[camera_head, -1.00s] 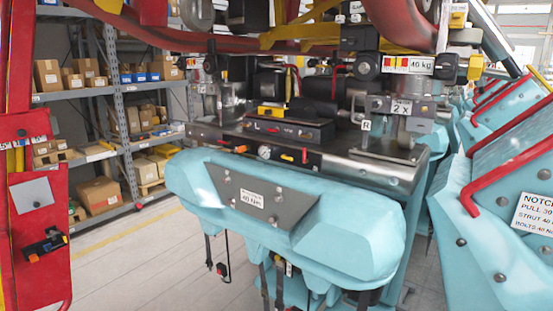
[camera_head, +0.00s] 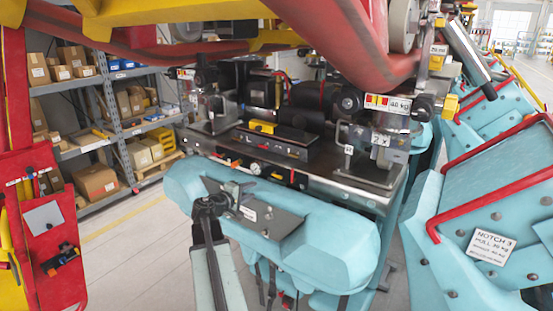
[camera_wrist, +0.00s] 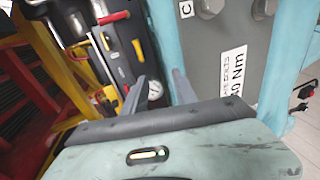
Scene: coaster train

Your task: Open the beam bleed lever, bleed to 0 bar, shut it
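A dark control panel runs along the front of the machine, just above the teal beam (camera_head: 330,245). It carries a small round white gauge (camera_head: 255,168) and small red and orange handles, one of them a red lever (camera_head: 292,176). In the wrist view, the gauge (camera_wrist: 154,90) shows between my fingers, partly hidden, with a yellow handle (camera_wrist: 137,47) and a red handle (camera_wrist: 114,18) beyond. I cannot tell which is the bleed lever or read the gauge. My gripper (camera_head: 240,190) is in front of the beam's grey plate, below the panel. Its fingers (camera_wrist: 160,77) are apart and empty.
The grey plate with a "40 Nm" label (camera_wrist: 232,80) lies close right of my fingers in the wrist view. Red cabinet parts (camera_head: 45,225) stand at left, shelves with boxes (camera_head: 95,180) behind. Teal seats with red bars (camera_head: 490,225) stand at right. Red pipes hang overhead.

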